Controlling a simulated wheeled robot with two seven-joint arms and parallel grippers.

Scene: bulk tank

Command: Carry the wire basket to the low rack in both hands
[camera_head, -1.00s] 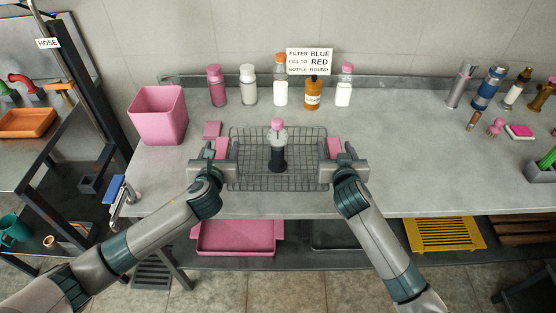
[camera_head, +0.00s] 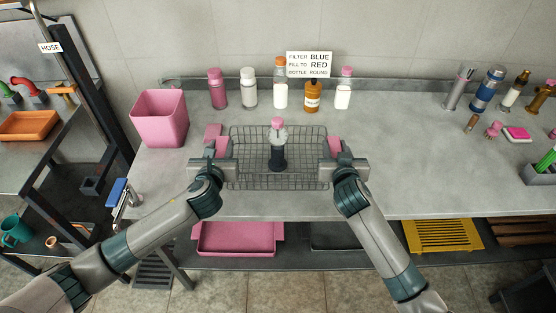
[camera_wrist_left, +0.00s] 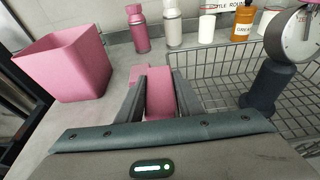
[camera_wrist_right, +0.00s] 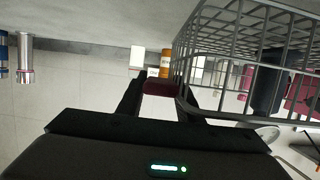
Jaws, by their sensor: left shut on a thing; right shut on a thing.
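The wire basket (camera_head: 300,180) is dark mesh and sits over the front middle of the counter, about level. My left gripper (camera_head: 218,152) is shut on the basket's left pink handle (camera_wrist_left: 160,95). My right gripper (camera_head: 334,153) is shut on the right pink handle (camera_wrist_right: 162,88). I cannot tell whether the basket's underside touches the counter. A yellow slatted rack (camera_head: 442,235) lies low under the counter at the right; I cannot tell if it is the low rack.
A pink bin (camera_head: 160,120) stands left of the basket on the counter (camera_head: 430,165). Several bottles (camera_head: 248,88) line the back wall. A pink tray (camera_head: 235,240) lies below the counter. The counter right of the basket is clear up to small items (camera_head: 516,133).

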